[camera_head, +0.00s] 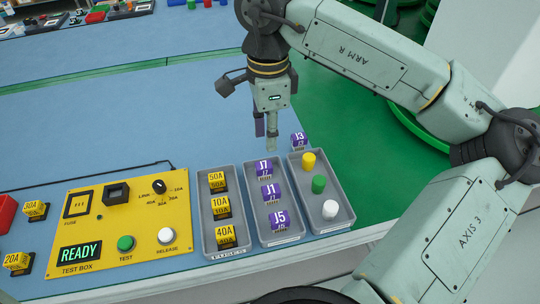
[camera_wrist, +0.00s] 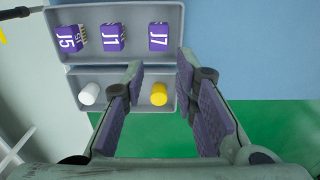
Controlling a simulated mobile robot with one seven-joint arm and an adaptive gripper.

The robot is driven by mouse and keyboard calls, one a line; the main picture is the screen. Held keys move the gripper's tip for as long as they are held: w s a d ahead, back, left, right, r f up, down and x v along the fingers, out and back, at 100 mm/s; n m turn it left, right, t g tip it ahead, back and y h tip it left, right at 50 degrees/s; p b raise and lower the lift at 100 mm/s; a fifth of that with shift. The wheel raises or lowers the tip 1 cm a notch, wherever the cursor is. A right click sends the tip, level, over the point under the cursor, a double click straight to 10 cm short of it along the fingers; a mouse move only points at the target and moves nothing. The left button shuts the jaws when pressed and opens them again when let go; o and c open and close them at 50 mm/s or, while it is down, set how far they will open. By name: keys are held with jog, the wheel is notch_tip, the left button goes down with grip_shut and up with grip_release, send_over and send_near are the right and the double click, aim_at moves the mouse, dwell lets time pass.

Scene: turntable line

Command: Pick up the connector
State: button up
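Purple connectors J7 (camera_head: 264,168), J1 (camera_head: 269,193) and J5 (camera_head: 279,220) stand in a row in the middle grey tray (camera_head: 293,237). Another purple connector, J3 (camera_head: 299,140), is at the far end of the right tray; I cannot tell whether it is inside. In the wrist view J7 (camera_wrist: 158,37), J1 (camera_wrist: 112,37) and J5 (camera_wrist: 69,39) show beyond the fingers, and J3 is not visible. My gripper (camera_head: 265,141) hangs above the far end of the trays. In the wrist view my gripper (camera_wrist: 162,70) is open and empty, with the yellow cap (camera_wrist: 159,95) below the gap.
The right tray (camera_head: 344,206) holds yellow, green (camera_head: 318,184) and white (camera_head: 330,209) caps. The left tray (camera_head: 208,244) holds yellow fuses 50A, 10A and 40A (camera_head: 225,236). A yellow test box (camera_head: 135,250) reads READY.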

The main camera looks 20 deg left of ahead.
aim_at(264, 165)
jog(key=f, duration=0.3)
jog(key=shift+s+f+p, duration=0.3)
jog(key=shift+f, duration=0.1)
jog(key=shift+a+f+p, duration=0.2)
jog(key=shift+f+p, duration=0.3)
jog(key=shift+f, duration=1.05)
jog(key=shift+a+f+p, duration=0.2)
jog(key=shift+f+p, duration=0.3)
jog(key=shift+f, duration=1)
jog(key=shift+c, duration=0.3)
jog(key=c, duration=0.5)
jog(key=shift+o, duration=0.2)
